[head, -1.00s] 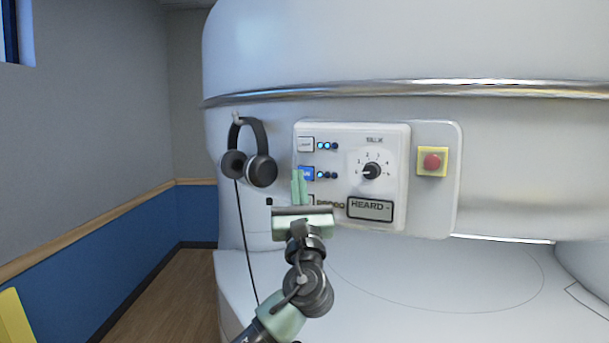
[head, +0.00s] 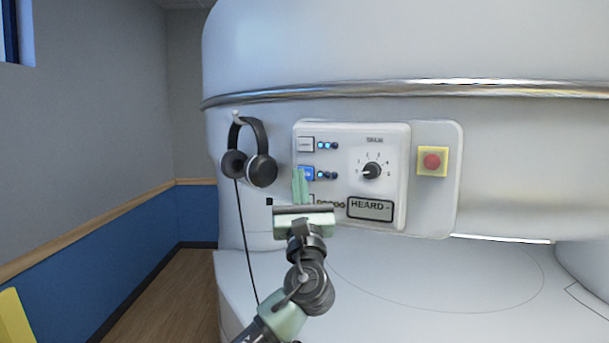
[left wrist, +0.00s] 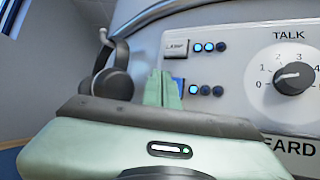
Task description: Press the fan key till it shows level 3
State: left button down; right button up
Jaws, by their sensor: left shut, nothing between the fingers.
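The control panel (head: 338,136) is a white box on the big white machine. The fan key (head: 308,172) appears to be the blue key in its second row; its lettering is mostly covered by my fingers. A row of small lights (head: 319,175) sits right of it. In the left wrist view the first light in this row (left wrist: 193,88) looks lit and the others look darker. My left gripper (head: 299,172) is shut and empty, its fingertips in front of the blue key's left part. I cannot tell whether they touch it. My right gripper is out of view.
Above is a white key (head: 305,144) with its own lights. A dial (head: 372,171) marked with numbers and a HEARD sign (head: 370,208) are to the right. A red button (head: 432,161) sits further right. Headphones (head: 261,169) hang at the left, cord dangling.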

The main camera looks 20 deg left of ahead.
pick_arm(q)
jog(key=shift+w+d, duration=0.1)
jog(key=shift+w, duration=0.15)
jog(key=shift+w, duration=0.45)
dwell(0.7)
jog(key=shift+s, duration=0.85)
jog(key=s+p, duration=0.1)
jog(key=s, duration=0.1)
jog(key=s+a+p, duration=0.1)
jog(key=s, duration=0.2)
jog(key=shift+f, duration=0.1)
dwell(0.3)
dwell(2.3)
